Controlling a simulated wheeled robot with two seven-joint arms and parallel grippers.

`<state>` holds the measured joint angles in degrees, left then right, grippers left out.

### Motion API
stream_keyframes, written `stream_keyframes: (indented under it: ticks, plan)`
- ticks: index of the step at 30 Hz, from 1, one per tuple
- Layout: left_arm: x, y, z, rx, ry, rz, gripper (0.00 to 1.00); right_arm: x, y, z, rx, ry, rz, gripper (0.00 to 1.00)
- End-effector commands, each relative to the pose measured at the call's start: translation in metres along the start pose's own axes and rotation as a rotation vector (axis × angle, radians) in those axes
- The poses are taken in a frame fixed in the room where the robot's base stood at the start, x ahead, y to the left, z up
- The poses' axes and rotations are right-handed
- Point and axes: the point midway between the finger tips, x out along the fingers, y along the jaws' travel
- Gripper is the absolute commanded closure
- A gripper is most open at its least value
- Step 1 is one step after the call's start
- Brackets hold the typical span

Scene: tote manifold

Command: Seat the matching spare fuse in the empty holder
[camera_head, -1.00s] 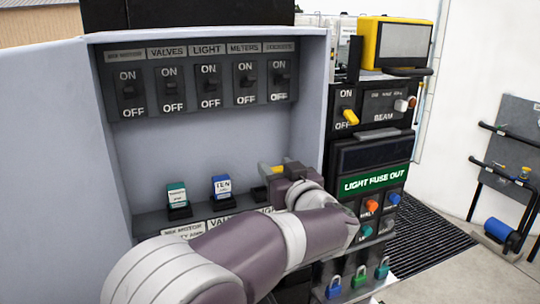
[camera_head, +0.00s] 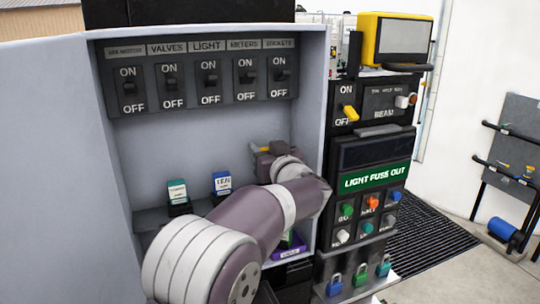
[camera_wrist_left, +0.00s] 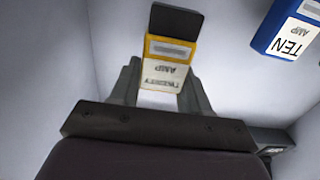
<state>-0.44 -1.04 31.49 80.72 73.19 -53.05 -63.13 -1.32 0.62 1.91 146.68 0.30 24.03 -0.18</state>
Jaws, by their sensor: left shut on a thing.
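My left gripper (camera_head: 264,152) is shut on a yellow fuse (camera_wrist_left: 168,65), raised above the holder shelf inside the cabinet. In the left wrist view the fuse has a white label reading TWENTY AMP, upside down, and a dark end pointing away from the jaws. A green-and-white fuse (camera_head: 177,190) and a blue fuse (camera_head: 221,183) stand in dark holders at the cabinet's lower left. The blue one reads TEN AMP in the left wrist view (camera_wrist_left: 290,35). My left arm hides the holders right of the blue fuse. My right gripper is not in view.
A row of ON/OFF switches (camera_head: 208,80) runs along the cabinet's upper back. The right panel's green display (camera_head: 375,177) reads LIGHT FUSE OUT. A purple item (camera_head: 289,250) shows below my arm. The cabinet's middle is open; its side walls bound the space.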

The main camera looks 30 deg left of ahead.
Motion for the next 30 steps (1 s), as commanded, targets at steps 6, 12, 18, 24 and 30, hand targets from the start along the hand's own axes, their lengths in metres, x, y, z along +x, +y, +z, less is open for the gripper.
stream_keyframes:
  ticks: [6, 12, 18, 24, 30]
  plan:
    - [0.014, 0.000, 0.011, 0.001, 0.000, 0.001, 0.84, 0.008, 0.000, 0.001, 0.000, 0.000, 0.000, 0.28]
    - [0.014, 0.000, 0.029, 0.000, 0.001, -0.001, 0.84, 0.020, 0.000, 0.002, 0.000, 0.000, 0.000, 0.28]
    - [0.014, 0.000, 0.042, 0.001, 0.001, 0.000, 0.84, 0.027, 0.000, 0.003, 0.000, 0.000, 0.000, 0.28]
    - [0.014, 0.000, 0.046, 0.001, 0.001, 0.000, 0.84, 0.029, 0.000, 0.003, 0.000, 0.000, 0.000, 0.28]
    - [0.013, 0.000, 0.046, 0.000, 0.001, 0.000, 0.84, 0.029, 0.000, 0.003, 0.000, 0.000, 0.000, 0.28]
